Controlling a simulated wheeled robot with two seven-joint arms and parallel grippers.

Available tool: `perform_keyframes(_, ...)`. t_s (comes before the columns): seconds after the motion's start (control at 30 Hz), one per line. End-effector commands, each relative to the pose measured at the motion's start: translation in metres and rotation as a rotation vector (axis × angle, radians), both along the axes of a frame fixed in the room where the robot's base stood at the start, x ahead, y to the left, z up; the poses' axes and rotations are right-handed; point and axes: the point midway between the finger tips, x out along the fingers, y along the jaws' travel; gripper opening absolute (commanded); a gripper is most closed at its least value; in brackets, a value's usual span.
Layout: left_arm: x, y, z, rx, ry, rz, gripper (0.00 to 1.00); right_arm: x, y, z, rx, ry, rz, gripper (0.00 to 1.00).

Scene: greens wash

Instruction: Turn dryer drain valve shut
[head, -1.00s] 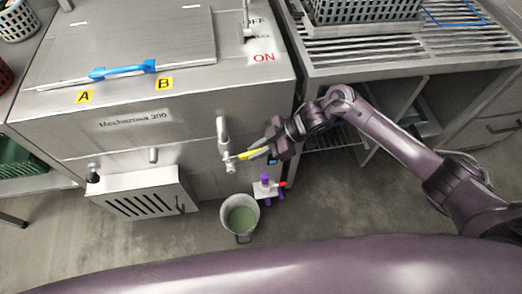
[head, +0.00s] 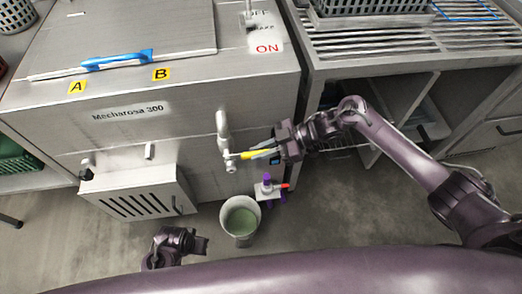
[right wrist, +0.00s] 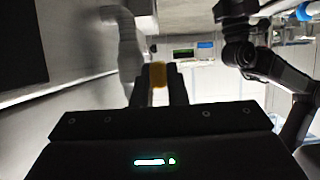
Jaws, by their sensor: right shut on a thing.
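The dryer (head: 128,112), a steel box labelled Mecharosa 300, stands at left in the head view. A drain valve (head: 224,135) with a downward pipe sits on its front face, with a yellow handle (head: 252,154) pointing right. My right gripper (head: 262,153) is shut on the yellow handle. In the right wrist view the yellow handle (right wrist: 158,75) sits between the two dark fingers, beside the pale pipe (right wrist: 128,48). My left gripper (head: 200,246) shows low in the head view, empty near the floor; its finger gap is unclear.
A bucket (head: 240,219) with greenish liquid stands on the floor below the valve. A vented box (head: 132,190) juts from the dryer front. A slatted steel counter (head: 395,45) stands at right.

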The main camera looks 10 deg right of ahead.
Motion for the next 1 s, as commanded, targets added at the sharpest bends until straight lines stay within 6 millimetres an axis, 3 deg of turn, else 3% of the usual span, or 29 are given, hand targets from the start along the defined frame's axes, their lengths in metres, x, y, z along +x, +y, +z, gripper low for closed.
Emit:
perform_keyframes(0.27, 0.0, 0.0, 0.0, 0.0, 0.0, 0.0, 0.36, 0.0, 0.0, 0.0, 0.003, 0.0, -0.001, 0.0)
perform_keyframes(0.3, 0.0, 0.0, 0.0, 0.0, 0.0, 0.0, 0.36, 0.0, 0.0, 0.0, 0.003, 0.0, -0.001, 0.18)
perform_keyframes(0.43, 0.0, 0.0, 0.0, 0.0, 0.0, 0.0, 0.36, 0.0, 0.0, 0.0, 0.002, 0.0, -0.001, 0.35)
perform_keyframes(0.77, 0.0, 0.0, 0.0, 0.0, 0.0, 0.0, 0.36, 0.0, -0.003, 0.001, -0.001, 0.0, -0.001, 0.35)
perform_keyframes(1.0, -0.002, 0.0, -0.002, 0.0, 0.002, 0.0, 0.36, 0.002, -0.037, 0.015, -0.003, -0.001, -0.003, 0.35)
